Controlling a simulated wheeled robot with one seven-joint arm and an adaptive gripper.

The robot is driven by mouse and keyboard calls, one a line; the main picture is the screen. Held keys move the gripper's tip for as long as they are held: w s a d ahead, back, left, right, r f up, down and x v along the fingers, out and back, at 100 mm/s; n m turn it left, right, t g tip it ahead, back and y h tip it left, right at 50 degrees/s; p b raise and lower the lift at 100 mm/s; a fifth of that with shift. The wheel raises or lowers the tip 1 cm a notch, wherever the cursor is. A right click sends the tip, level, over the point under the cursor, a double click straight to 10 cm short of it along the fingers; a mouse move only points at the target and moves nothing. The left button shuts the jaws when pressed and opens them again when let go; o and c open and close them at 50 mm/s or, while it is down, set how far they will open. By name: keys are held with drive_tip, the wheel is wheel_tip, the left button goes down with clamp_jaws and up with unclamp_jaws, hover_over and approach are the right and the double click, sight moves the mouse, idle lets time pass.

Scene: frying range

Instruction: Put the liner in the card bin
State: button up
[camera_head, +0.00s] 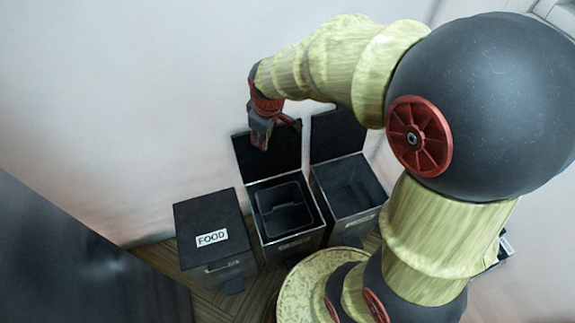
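A dark inner tub, which looks like the liner (286,217), sits inside the open middle bin (262,236). The open bin to its right (368,222) looks empty inside. Both have small labels on the front that are too small to read, so I cannot tell which is the card bin. My gripper (279,134) is up in front of the middle bin's raised lid (268,160), above and apart from the liner. Its fingers look spread, with nothing visible between them.
A closed black bin marked FOOD (209,222) stands to the left of the middle bin. Part of another dark, labelled thing (505,247) shows behind my arm at the right. The right open bin's lid (336,134) is raised near the wall. A dark surface (80,265) fills the lower left.

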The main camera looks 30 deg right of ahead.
drive_tip(key=s+a+r+m+t, duration=0.1)
drive_tip(key=s+a+r+m, duration=0.1)
drive_tip(key=s+r, duration=0.4)
drive_tip(key=s+a+r+m+t, duration=0.1)
drive_tip(key=s+r+m, duration=0.3)
drive_tip(key=s, duration=1)
wheel_tip(320, 180, up, 3)
drive_tip(key=shift+a+r, duration=0.1)
drive_tip(key=shift+a, duration=0.35)
drive_tip(key=shift+o, duration=0.5)
